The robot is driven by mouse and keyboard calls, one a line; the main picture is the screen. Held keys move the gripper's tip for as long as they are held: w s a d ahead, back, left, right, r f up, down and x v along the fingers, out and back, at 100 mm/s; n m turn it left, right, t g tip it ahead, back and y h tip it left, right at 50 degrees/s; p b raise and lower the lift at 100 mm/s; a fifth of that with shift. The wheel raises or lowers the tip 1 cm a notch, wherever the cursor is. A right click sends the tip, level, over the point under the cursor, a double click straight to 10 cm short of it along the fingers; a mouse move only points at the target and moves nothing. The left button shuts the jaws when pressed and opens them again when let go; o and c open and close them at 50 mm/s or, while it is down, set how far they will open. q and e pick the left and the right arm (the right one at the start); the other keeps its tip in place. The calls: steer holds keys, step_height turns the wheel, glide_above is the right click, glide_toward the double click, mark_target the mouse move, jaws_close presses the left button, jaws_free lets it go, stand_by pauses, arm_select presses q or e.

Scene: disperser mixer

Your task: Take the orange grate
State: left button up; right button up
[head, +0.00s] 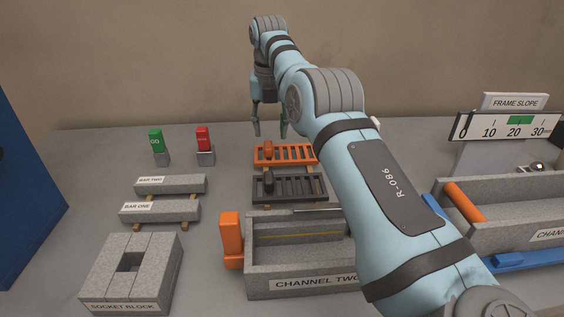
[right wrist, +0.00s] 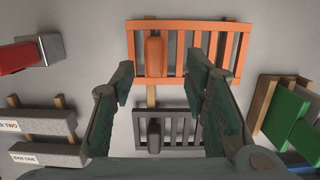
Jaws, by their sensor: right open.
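The orange grate (head: 286,154) lies flat on wooden strips near the middle of the table in the head view, with an orange upright knob on it. It also shows at the top of the right wrist view (right wrist: 190,52). My right gripper (head: 270,132) is open and empty, above and just behind the orange grate. In the right wrist view its two fingers (right wrist: 165,78) are spread wide and point toward the grate, with the knob between them in the picture. My left gripper is not in view.
A dark grate (head: 297,189) lies just in front of the orange one. The CHANNEL TWO trough (head: 300,282) stands nearer, partly behind my right arm. Stone bars (head: 170,184), a green block (head: 156,140) and a red block (head: 204,138) stand to the left.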

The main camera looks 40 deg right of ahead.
mark_target(268, 144)
steer(key=f+b, duration=0.1)
steer(key=f, duration=0.2)
steer(key=f+b, duration=0.1)
steer(key=f, duration=0.1)
steer(key=shift+w+a+b, duration=0.2)
steer(key=shift+w+b, duration=0.1)
steer(key=shift+w, duration=0.05)
steer(key=shift+f, duration=0.2)
steer(key=shift+r, duration=0.1)
steer(key=shift+c, duration=0.2)
jaws_close()
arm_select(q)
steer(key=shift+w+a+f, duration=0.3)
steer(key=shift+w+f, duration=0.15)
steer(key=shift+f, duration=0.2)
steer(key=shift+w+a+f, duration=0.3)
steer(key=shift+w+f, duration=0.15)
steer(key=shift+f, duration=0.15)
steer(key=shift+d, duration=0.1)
